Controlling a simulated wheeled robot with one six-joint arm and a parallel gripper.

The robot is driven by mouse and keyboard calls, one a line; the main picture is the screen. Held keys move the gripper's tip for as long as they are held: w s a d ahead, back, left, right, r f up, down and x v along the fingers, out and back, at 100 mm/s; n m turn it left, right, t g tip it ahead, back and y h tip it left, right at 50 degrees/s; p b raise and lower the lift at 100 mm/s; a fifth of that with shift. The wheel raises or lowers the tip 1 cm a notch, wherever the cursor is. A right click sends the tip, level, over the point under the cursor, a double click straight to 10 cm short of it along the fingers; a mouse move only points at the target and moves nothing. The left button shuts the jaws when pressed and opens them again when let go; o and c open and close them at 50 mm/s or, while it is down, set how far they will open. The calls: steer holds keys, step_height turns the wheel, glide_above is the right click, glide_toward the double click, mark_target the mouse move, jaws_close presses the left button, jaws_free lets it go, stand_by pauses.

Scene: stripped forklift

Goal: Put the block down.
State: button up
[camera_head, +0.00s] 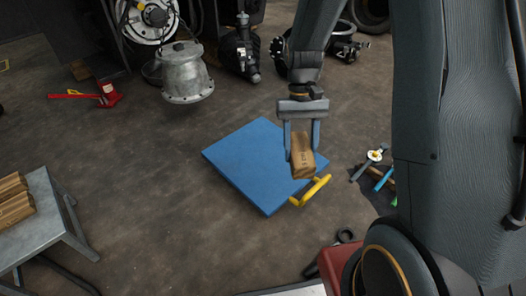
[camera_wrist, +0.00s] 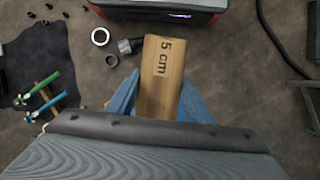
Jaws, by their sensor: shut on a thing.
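A wooden block (camera_head: 303,158) is held between the two fingers of my gripper (camera_head: 301,146). In the wrist view the block (camera_wrist: 160,80) carries the print "5 cm" and the fingers (camera_wrist: 158,104) press on both its sides. In the head view the block appears in front of the right part of a flat blue platform (camera_head: 250,165) with a yellow handle (camera_head: 311,190). How high the block is above the floor or platform cannot be told exactly.
A grey metal stand (camera_head: 42,215) at the left bears wooden pieces (camera_head: 14,200). Tools (camera_head: 375,170) lie on a dark cloth at the right. A red jack (camera_head: 104,95), a metal housing (camera_head: 186,73) and machine parts (camera_head: 241,50) are farther back. Floor left of the platform is clear.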

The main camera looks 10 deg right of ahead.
steer(key=w+f+m+t+y+b, duration=0.25)
steer(key=w+f+m+b, duration=0.65)
steer(key=w+f, duration=1.25)
steer(key=m+b, duration=0.1)
steer(key=b, duration=0.3)
glide_toward(275, 169)
steer(key=shift+g+y, duration=0.35)
steer(key=shift+y, duration=0.1)
steer(key=x, duration=0.5)
steer(key=shift+w+d+f, duration=0.1)
steer(key=shift+w+d, duration=0.1)
steer(key=shift+d, duration=0.15)
steer(key=shift+f, duration=0.1)
steer(key=o, duration=1.2)
